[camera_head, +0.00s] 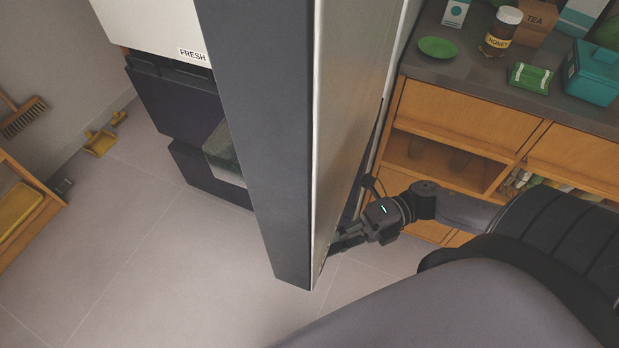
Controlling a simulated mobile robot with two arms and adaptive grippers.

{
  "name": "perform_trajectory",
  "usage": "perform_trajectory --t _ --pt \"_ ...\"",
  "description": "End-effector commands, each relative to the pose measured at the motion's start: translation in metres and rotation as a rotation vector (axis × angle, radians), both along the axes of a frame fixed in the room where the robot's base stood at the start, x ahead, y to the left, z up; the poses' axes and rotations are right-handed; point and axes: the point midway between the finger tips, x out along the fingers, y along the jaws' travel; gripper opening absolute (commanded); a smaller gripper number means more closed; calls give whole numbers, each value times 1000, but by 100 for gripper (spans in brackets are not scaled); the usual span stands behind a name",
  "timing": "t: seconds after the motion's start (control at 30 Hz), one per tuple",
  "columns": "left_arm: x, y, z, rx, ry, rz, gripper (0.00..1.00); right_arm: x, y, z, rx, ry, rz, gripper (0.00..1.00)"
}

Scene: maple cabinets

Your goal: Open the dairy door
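A tall door (258,120) with a dark grey side and a brushed-metal face stands out from the appliance in the middle of the head view. No dairy label shows on it. A white panel (150,25) marked "FRESH" is behind it at the upper left, with dark drawers (180,105) below. My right gripper (345,238) is at the lower right edge of the metal face, close to a thin bar along that side. Its fingertips are small and partly hidden, so contact and opening are unclear. My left gripper is out of view.
A wooden counter unit (460,105) on the right holds a honey jar (500,32), a green plate (437,47), a green packet (530,77) and a teal box (592,72). A broom (25,115) and wooden shelf (25,205) are at left.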

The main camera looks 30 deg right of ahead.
Motion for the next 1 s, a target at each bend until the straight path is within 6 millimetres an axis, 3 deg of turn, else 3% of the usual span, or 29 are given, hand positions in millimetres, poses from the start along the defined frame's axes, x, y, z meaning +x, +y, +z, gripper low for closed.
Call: perform_trajectory --t 0.4,0.93,0.97,1.0 --pt "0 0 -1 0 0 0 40 -21 -21 1 1 2 76 0" --pt "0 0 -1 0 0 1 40 -23 -23 1 2 1 84 0" --pt "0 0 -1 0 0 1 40 -23 -23 1 2 1 84 12" --pt "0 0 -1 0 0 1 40 -23 -23 1 2 1 84 15"
